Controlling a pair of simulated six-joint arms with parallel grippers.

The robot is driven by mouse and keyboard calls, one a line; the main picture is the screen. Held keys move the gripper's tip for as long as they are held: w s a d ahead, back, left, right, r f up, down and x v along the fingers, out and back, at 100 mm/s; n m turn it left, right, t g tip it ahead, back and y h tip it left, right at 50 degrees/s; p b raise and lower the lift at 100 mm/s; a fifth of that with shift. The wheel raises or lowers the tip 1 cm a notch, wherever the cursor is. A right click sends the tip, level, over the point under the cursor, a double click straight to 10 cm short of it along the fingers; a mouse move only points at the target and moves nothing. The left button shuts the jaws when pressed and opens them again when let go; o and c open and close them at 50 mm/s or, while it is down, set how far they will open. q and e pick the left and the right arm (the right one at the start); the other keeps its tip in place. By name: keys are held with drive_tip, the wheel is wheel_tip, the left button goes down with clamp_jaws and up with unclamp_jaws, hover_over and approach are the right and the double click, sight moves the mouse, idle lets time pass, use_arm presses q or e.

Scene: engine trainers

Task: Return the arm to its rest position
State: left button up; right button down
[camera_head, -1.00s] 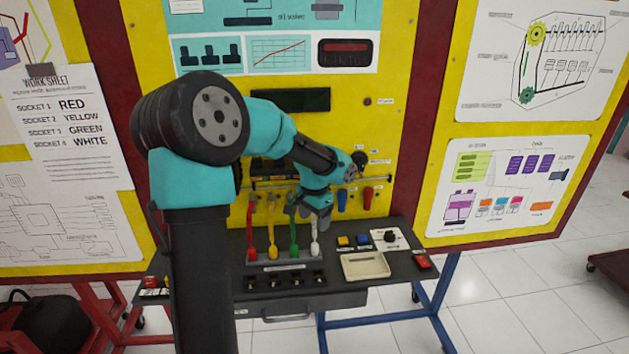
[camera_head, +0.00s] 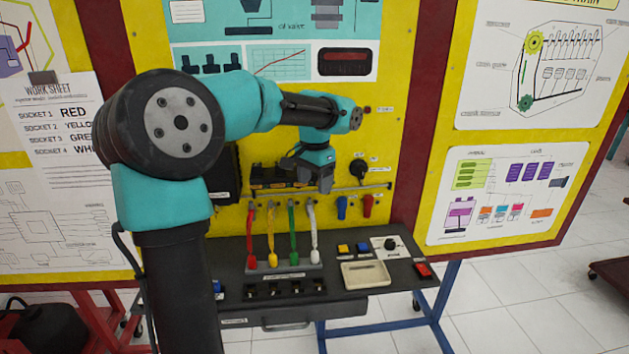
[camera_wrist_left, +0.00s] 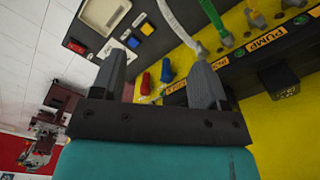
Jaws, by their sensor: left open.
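My left arm comes in from the left in the head view, and its gripper (camera_head: 312,172) hangs in front of the yellow board, above and apart from the row of coloured cables. In the left wrist view the two fingers of this gripper (camera_wrist_left: 160,85) stand wide apart with nothing between them. Red (camera_head: 250,238), yellow (camera_head: 271,238), green (camera_head: 292,235) and white (camera_head: 313,232) cables hang from the board down to the socket block (camera_head: 300,272) on the bench. My right gripper is in neither view.
The bench (camera_head: 395,300) carries a cream tray (camera_head: 365,272), a blue button, a yellow button, a black knob (camera_head: 390,243) and a red switch (camera_head: 423,270). A blue plug (camera_head: 342,207) and a red plug (camera_head: 367,206) hang on the board. A work sheet (camera_head: 65,120) is at left.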

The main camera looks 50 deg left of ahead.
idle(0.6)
